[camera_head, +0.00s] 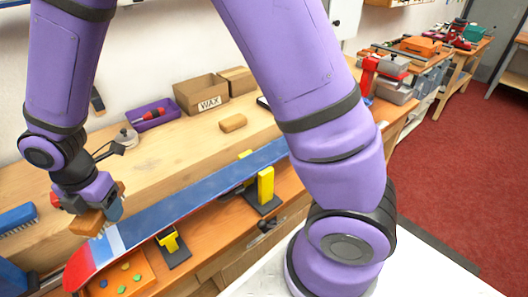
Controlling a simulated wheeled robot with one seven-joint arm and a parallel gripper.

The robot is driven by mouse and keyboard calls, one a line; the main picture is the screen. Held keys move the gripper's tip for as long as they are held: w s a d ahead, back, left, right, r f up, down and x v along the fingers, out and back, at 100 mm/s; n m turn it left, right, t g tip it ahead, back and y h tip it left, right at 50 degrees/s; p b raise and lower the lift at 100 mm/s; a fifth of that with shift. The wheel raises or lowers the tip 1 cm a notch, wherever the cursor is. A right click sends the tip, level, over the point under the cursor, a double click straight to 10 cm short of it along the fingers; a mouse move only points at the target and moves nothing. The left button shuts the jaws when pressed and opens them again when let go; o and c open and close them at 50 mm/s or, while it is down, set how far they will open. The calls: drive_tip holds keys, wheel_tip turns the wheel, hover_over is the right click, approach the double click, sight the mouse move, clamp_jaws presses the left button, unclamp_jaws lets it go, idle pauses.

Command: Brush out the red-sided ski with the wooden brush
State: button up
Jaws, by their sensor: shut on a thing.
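My gripper (112,203) is shut on a wooden brush (87,223) at the left of the view. The brush is low over the ski (190,199) near its tip; I cannot tell whether its bristles touch. The ski lies lengthwise along the bench front, with a blue upper face, a thin red side edge and a red tip at the lower left. A pale band crosses the blue face just beside the brush.
Yellow ski supports (265,186) stand under and beside the ski. An orange tray (128,277) with coloured pieces sits below the tip. A blue brush (17,219) lies at far left. A wax box (201,96), purple tray (153,115) and tan block (233,123) are behind.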

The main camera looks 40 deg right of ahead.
sight(123, 236)
drive_tip(key=shift+f, duration=0.1)
drive_tip(key=shift+f, duration=3.1)
drive_tip(key=shift+f, duration=0.95)
drive_tip(key=shift+a, duration=0.1)
drive_tip(key=shift+a+r, duration=0.1)
drive_tip(key=shift+a, duration=1.6)
drive_tip(key=shift+w+a, duration=0.1)
drive_tip(key=shift+a, duration=1.6)
drive_tip(key=shift+d+f, duration=0.2)
drive_tip(key=shift+d, duration=0.8)
drive_tip(key=shift+d+f, duration=0.2)
drive_tip(key=shift+d, duration=0.8)
drive_tip(key=shift+s+d, duration=0.2)
drive_tip(key=shift+d, duration=1.6)
